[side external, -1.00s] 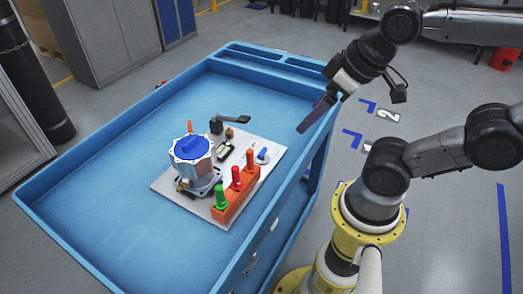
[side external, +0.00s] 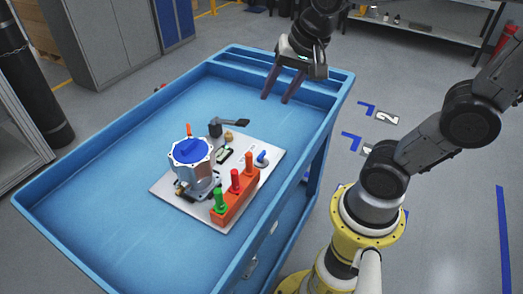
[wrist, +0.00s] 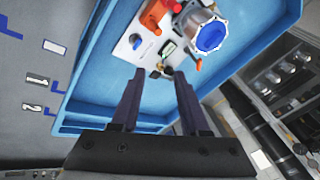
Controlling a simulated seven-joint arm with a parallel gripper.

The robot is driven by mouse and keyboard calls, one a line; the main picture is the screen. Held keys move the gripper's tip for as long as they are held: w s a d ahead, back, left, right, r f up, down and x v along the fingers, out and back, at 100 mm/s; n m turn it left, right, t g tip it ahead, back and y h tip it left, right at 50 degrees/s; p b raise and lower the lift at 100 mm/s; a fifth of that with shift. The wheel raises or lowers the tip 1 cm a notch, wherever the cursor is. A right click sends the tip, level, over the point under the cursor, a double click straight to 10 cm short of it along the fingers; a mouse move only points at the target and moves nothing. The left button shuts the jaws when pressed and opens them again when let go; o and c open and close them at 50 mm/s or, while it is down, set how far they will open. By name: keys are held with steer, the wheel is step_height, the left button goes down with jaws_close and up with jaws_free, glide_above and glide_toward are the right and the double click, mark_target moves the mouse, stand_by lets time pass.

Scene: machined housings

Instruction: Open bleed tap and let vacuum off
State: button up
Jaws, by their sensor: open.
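A grey plate (side external: 185,207) lies in the blue cart and bears the machined housing (side external: 193,172) with a blue top (side external: 190,150). Behind the housing stands a black lever (side external: 232,123) with a small brass fitting (side external: 228,137) beside it. A small blue-handled part (side external: 261,159) sits near the plate's right corner. I cannot tell which part is the bleed tap. My gripper (side external: 276,99) is open and empty, above the cart's far right part, apart from the plate. In the wrist view, the open fingers (wrist: 160,78) point toward the plate, with the housing's blue top (wrist: 211,37) beyond.
An orange block (side external: 236,202) with green, red and orange upright pieces stands along the plate's front right edge. A small dark-framed gauge or display (side external: 223,155) lies mid-plate. The blue cart (side external: 110,131) has raised rims; its floor left of the plate is clear.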

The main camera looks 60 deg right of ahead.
steer(key=w+d+f+m+g, duration=0.2)
steer(key=w+d+f+m, duration=0.25)
steer(key=w+f, duration=0.2)
steer(key=m+g, duration=0.2)
steer(key=g, duration=0.1)
glide_above(261, 154)
step_height(261, 154, down, 8)
step_height(261, 154, down, 13)
steer(key=shift+d+r, duration=0.1)
jaws_close()
